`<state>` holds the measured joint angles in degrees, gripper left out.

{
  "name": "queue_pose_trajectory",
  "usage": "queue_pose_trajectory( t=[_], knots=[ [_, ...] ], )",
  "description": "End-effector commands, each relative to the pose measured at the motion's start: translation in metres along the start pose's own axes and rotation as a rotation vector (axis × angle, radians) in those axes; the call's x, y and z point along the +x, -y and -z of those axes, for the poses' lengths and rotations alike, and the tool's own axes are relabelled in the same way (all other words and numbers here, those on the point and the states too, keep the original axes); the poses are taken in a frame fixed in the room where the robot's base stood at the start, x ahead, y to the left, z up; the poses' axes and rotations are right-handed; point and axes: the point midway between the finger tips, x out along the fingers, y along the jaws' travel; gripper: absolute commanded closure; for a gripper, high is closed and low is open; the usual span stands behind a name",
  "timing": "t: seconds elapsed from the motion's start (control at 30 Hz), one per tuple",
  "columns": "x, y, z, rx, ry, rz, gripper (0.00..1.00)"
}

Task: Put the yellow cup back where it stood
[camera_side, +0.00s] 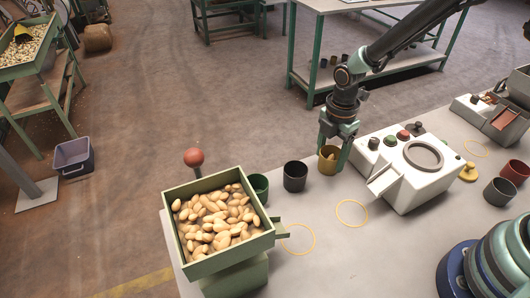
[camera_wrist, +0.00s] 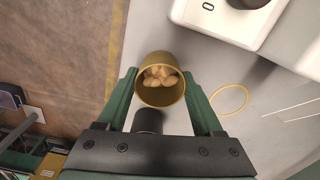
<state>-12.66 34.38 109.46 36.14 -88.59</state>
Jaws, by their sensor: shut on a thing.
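The yellow cup (camera_side: 328,163) stands upright near the far edge of the table, just right of the black cup. In the wrist view the yellow cup (camera_wrist: 160,92) sits between both fingers and has several nuts in it. My gripper (camera_side: 335,150) is shut on it, one finger on each side. From these frames I cannot tell whether its base touches the table.
The black cup (camera_side: 295,176) and green cup (camera_side: 258,188) stand left of it. The hopper of nuts (camera_side: 172,222) is at the front left. A white machine (camera_side: 420,190) with a chute is close on the right. Yellow rings (camera_side: 352,224) mark clear table in front.

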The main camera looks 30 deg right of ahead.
Motion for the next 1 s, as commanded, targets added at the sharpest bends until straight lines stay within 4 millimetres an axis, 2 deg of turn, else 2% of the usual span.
queue_pose_trajectory(
  t=[0.03,0.07,0.1,0.13,0.43,0.57,0.67,1.0],
  knots=[
    [0.002,0.0,0.0,0.0,0.0,0.0,1.0],
    [0.002,0.0,0.0,0.0,0.0,0.0,0.28],
    [0.002,0.0,0.0,0.0,0.0,-0.001,0.13],
    [0.002,0.0,0.0,0.0,0.0,0.0,0.02],
    [0.001,0.0,0.0,0.0,0.0,0.0,0.02],
    [-0.005,-0.001,0.0,0.0,0.0,-0.001,0.02],
    [-0.018,-0.001,0.0,0.0,0.0,-0.004,0.02],
    [-0.087,-0.001,0.0,0.0,0.0,-0.005,0.02]
  ],
)
